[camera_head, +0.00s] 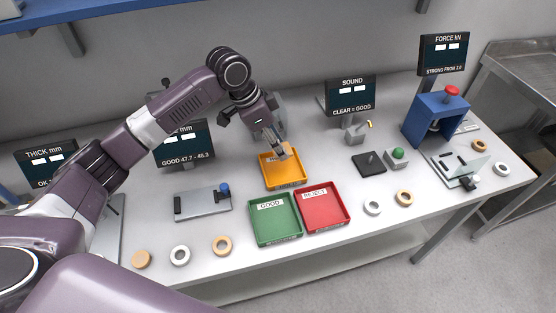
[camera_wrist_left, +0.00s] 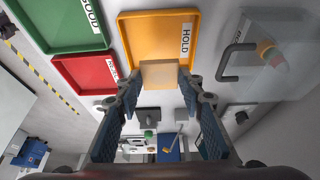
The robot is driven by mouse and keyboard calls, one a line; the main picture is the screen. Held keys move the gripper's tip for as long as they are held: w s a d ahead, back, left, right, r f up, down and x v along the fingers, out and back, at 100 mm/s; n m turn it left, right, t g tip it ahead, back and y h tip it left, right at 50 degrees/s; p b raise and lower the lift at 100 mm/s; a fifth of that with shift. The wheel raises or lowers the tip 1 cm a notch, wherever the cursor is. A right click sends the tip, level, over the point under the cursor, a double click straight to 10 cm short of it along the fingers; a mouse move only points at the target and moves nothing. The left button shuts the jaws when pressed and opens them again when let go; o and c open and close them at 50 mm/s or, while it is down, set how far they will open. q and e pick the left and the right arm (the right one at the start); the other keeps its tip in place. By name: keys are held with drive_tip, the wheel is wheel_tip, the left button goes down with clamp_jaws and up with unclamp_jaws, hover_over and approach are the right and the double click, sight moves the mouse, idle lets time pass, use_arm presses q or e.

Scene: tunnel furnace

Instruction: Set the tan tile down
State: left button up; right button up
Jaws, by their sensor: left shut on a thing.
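The tan tile (camera_wrist_left: 160,74) is a flat square held between the fingertips of my left gripper (camera_wrist_left: 158,80) in the left wrist view. In the head view my left gripper (camera_head: 278,146) points down over the back part of the orange HOLD tray (camera_head: 287,181), and the tile (camera_head: 285,153) shows small at its tips. The HOLD tray (camera_wrist_left: 150,22) lies behind the tile in the wrist view and looks empty. I cannot tell the gap between tile and tray. My right gripper is not in view.
The green GOOD tray (camera_head: 280,236) and red REJECT tray (camera_head: 325,224) stand in front, looking empty. A grey gauge plate (camera_head: 202,203) is left; a black pad (camera_head: 369,164) and blue press (camera_head: 434,120) are right. Several rings lie along the front edge.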

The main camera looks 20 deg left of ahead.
use_arm(q)
hover_over(282, 169)
drive_tip(key=s, duration=0.1)
drive_tip(key=f, duration=0.2)
drive_tip(key=a+f, duration=0.1)
drive_tip(key=f, duration=0.1)
drive_tip(key=shift+f, duration=0.2)
wheel_tip(282, 169, down, 3)
drive_tip(key=shift+r+p, duration=0.2)
drive_tip(key=shift+p, duration=0.25)
drive_tip(key=shift+f, duration=0.5)
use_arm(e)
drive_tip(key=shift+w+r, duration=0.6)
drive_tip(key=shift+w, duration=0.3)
use_arm(q)
drive_tip(key=o, duration=1.2)
drive_tip(key=shift+f, duration=0.1)
drive_tip(key=shift+o, duration=0.2)
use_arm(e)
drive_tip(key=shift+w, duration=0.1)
use_arm(q)
drive_tip(key=b+v, duration=0.1)
drive_tip(key=v, duration=1.1)
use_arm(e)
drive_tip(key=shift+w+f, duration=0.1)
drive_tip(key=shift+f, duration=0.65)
